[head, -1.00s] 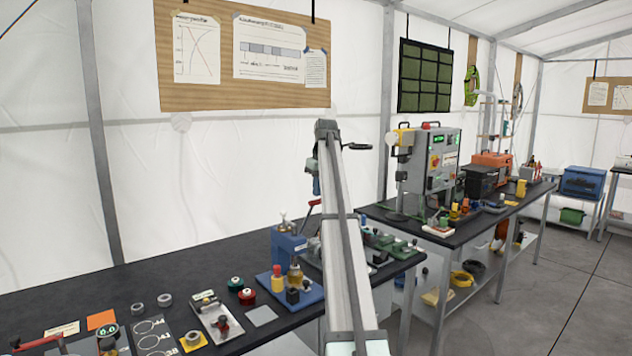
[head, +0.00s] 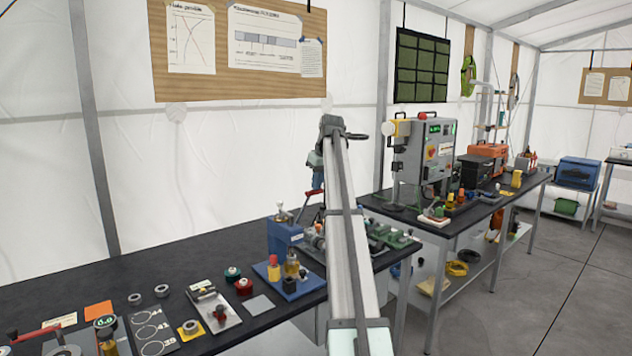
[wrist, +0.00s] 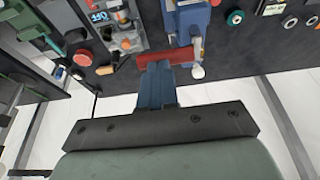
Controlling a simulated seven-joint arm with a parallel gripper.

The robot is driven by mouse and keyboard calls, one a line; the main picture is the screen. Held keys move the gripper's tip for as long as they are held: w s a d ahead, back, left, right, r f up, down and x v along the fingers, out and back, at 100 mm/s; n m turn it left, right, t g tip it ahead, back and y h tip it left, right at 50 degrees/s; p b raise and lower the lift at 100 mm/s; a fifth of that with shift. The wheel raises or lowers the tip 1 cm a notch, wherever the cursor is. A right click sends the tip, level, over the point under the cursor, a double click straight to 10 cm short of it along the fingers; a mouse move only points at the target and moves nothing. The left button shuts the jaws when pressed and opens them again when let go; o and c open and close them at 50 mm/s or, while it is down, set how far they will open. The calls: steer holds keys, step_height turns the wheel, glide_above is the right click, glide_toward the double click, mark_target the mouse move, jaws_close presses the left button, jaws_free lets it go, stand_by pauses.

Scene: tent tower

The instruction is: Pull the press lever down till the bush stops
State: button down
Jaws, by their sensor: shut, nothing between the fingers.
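The blue press (head: 283,238) stands on the near black bench, left of my arm. Its red lever (head: 312,193) slants up to the right. In the wrist view the red lever (wrist: 168,58) crosses just beyond my fingertips, near the blue press body (wrist: 188,22). My gripper (wrist: 155,70) is shut and empty, its blue fingers pointing at the lever and very close to it; I cannot tell whether they touch. In the head view my gripper (head: 317,184) is partly hidden by my arm, just above the lever. I cannot make out the bush.
A blue plate with posts (head: 289,284) lies in front of the press. Red and green round pieces (head: 243,286), a metal plate (head: 214,309) and rings (head: 162,291) lie to the left. Green fixtures (head: 392,237) stand right of my arm. The bench's back left is clear.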

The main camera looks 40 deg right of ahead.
steer(key=shift+s+a+f+t, duration=0.1)
steer(key=shift+s+f+t, duration=0.55)
steer(key=shift+s, duration=0.25)
steer(key=s+f+t, duration=0.7)
steer(key=s+f, duration=0.2)
steer(key=f, duration=0.5)
steer(key=shift+s+f, duration=0.3)
steer(key=shift+f, duration=0.1)
steer(key=shift+t, duration=0.25)
steer(key=shift+r, duration=0.1)
step_height(320, 180, up, 13)
stand_by(0.6)
